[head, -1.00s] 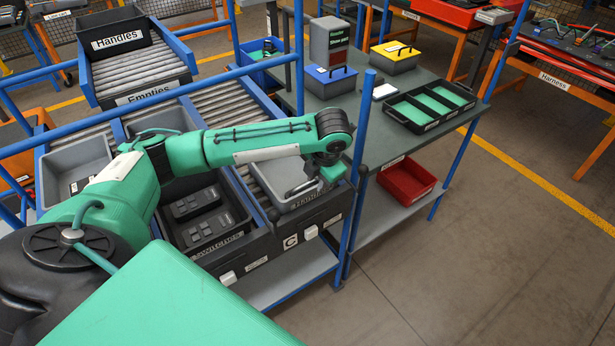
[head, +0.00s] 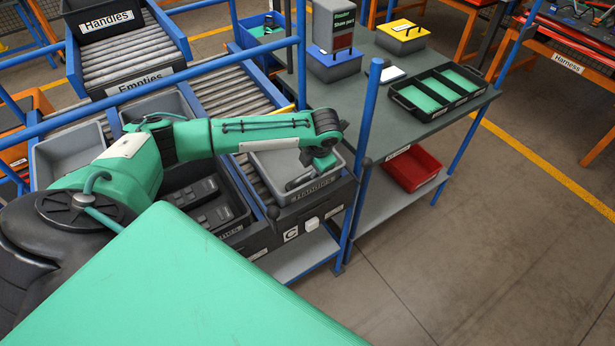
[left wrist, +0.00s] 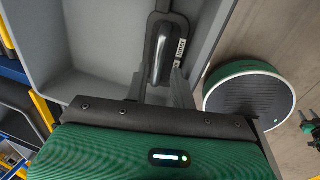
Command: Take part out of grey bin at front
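The grey bin (head: 262,163) stands at the front end of the roller lane with the Handles label. In it lies a part (head: 299,182), a dark plate with a grey bar handle and a small label. The part also shows in the left wrist view (left wrist: 160,45), near the bin's wall (left wrist: 205,50). My left gripper (head: 322,163) is over the right side of this bin, pointing down. In the left wrist view its two fingers (left wrist: 158,85) are apart, with the near end of the handle between or just beyond them; contact cannot be told. My right gripper is not in view.
A bin of black switches (head: 205,200) and an empty-looking grey bin (head: 70,155) stand left of it. A blue post (head: 365,150) rises close right of my gripper.

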